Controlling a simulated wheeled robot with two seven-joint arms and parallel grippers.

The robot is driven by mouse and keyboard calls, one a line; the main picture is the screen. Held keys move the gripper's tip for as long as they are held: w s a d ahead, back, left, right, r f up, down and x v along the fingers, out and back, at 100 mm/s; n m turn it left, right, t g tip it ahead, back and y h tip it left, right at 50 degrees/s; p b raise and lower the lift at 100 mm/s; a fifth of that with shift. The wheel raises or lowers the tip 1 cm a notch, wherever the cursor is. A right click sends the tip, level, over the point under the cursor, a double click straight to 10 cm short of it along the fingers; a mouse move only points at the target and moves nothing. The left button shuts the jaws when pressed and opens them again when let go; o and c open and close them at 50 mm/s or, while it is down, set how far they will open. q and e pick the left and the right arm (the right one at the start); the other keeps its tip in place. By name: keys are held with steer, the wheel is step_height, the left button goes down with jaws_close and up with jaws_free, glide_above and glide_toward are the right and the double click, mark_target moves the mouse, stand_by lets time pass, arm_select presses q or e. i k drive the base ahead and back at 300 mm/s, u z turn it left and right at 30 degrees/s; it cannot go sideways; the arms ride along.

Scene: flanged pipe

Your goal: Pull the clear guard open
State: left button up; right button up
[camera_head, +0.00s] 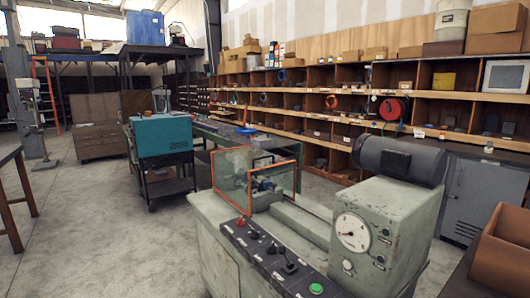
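The clear guard (231,185) with orange edging stands upright on the left end of a grey-green machine (345,215). Its see-through panels stand around the work area, and a small dark blue part (262,185) shows between them. I cannot tell from this view whether the guard is latched. A flanged pipe cannot be made out clearly. Neither of my grippers is in view, and nothing touches the guard.
A control panel (275,255) with knobs and a green button lies along the machine's front. A dial gauge (352,232) and a dark motor (400,160) are at right. A teal box on a cart (163,136) stands behind left. The floor at left is clear.

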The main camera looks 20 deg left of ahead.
mark_target(253, 161)
steer(key=i, duration=0.6)
steer(key=u, duration=1.05)
steer(key=k, duration=0.5)
steer(key=u, duration=1.25)
steer(key=i, duration=2.8)
steer(key=z, duration=2.3)
